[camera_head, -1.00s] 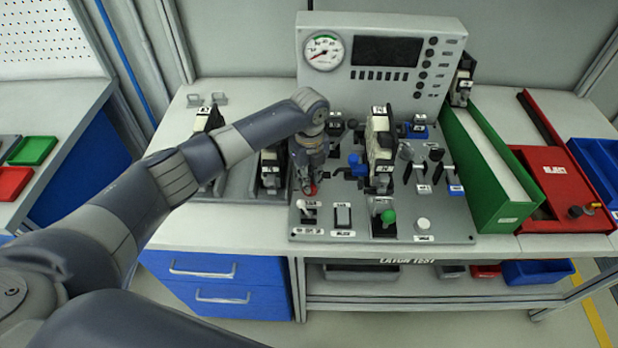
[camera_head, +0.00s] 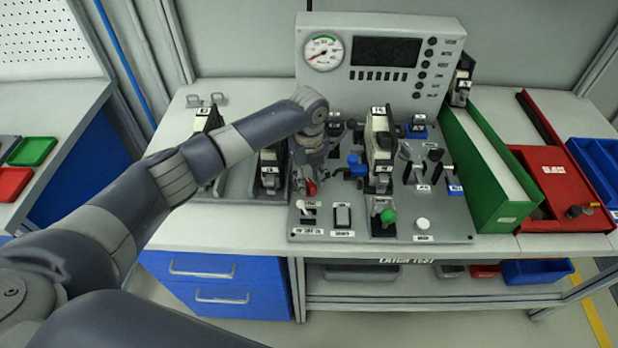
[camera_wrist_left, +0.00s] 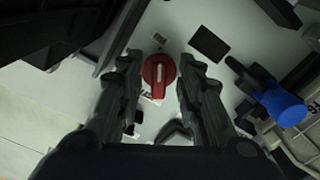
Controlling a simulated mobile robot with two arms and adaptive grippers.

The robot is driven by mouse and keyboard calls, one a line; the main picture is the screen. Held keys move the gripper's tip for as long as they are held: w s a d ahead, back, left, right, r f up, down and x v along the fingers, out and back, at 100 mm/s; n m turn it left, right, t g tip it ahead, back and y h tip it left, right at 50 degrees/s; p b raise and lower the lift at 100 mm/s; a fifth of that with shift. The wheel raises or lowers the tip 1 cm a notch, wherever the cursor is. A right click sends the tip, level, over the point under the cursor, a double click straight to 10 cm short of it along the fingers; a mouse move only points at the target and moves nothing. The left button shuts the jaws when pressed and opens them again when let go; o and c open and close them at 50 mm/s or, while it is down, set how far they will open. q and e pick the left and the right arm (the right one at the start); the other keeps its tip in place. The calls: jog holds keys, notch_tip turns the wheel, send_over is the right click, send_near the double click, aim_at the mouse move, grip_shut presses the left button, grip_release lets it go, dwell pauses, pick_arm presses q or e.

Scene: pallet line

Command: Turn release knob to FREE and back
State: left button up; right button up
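The red round knob (camera_wrist_left: 158,72) with a white line across its face shows in the wrist view. In the head view it is a small red patch (camera_head: 310,188) at the left of the grey test panel, partly hidden by my gripper. My left gripper (camera_wrist_left: 158,60) is open, pointing down at the knob, with one finger on each side of it. Narrow gaps seem to show between the fingers and the knob; contact is not clear. The knob's label is mostly hidden and unreadable. My right gripper is not in view.
A blue knob (camera_wrist_left: 285,107) stands close to the right of the gripper. A toggle switch (camera_head: 307,212) and green-topped lever (camera_head: 388,217) are in front. The upright gauge panel (camera_head: 380,25) stands behind. A green bin (camera_head: 490,190) is at the right.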

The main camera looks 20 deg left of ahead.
aim_at(309, 182)
pick_arm(q)
notch_tip(309, 182, up, 12)
dwell(0.6)
jog(key=shift+f, duration=0.1)
